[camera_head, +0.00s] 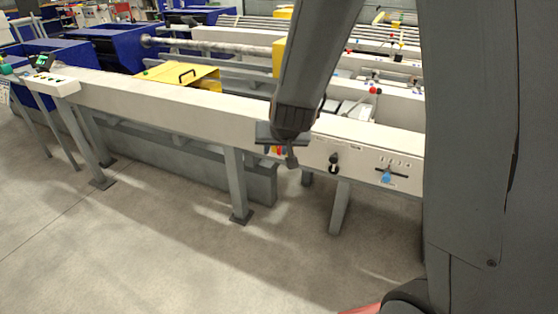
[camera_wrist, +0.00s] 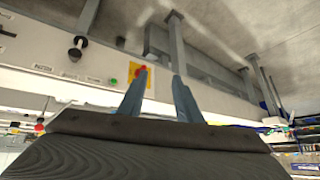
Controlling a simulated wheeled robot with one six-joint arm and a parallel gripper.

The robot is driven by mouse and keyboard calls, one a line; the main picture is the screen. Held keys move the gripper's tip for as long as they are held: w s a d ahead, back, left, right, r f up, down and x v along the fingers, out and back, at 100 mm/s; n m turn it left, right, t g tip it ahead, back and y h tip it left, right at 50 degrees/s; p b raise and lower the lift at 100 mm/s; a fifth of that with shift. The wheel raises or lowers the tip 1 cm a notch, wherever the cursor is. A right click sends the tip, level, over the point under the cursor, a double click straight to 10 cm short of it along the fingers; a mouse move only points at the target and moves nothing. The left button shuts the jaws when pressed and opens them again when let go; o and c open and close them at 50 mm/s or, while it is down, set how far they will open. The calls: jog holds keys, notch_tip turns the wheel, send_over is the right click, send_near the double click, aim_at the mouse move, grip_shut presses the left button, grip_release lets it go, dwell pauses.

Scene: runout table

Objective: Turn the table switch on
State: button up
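The runout table's front panel carries a black rotary switch (camera_head: 333,160) on a white plate, to the right of my gripper. It also shows in the wrist view (camera_wrist: 76,48), at the upper left. I cannot read its setting. My gripper (camera_head: 289,158) hangs just in front of the panel, left of that switch. In the wrist view its two fingers (camera_wrist: 160,80) stand apart with nothing between them. A red button on a yellow plate (camera_wrist: 138,70) is partly behind the left finger. A green button (camera_wrist: 113,81) is beside it.
A blue lever (camera_head: 386,176) in a slot sits further right on the panel. The long white table beam (camera_head: 170,102) runs left, with a yellow cover (camera_head: 180,76) behind it. Table legs (camera_head: 236,185) stand below. The concrete floor in front is clear.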

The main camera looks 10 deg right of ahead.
jog(key=w+f+m+t+h+b, duration=0.2)
jog(key=w+f+t+h+b, duration=0.25)
jog(key=w+f+b, duration=0.75)
jog(key=m+t+h+b, duration=0.2)
jog(key=m+h+b, duration=0.1)
jog(key=h+b, duration=0.25)
send_near(279, 148)
jog(key=w, duration=0.2)
jog(key=shift+h, duration=0.4)
jog(key=shift+d+f+x, duration=0.1)
jog(key=shift+f+x, duration=0.05)
jog(key=shift+x, duration=1.75)
jog(key=shift+d+f+x, duration=0.1)
jog(key=shift+f+x, duration=0.05)
jog(key=shift+x, duration=1.75)
jog(key=shift+s, duration=0.2)
grip_shut()
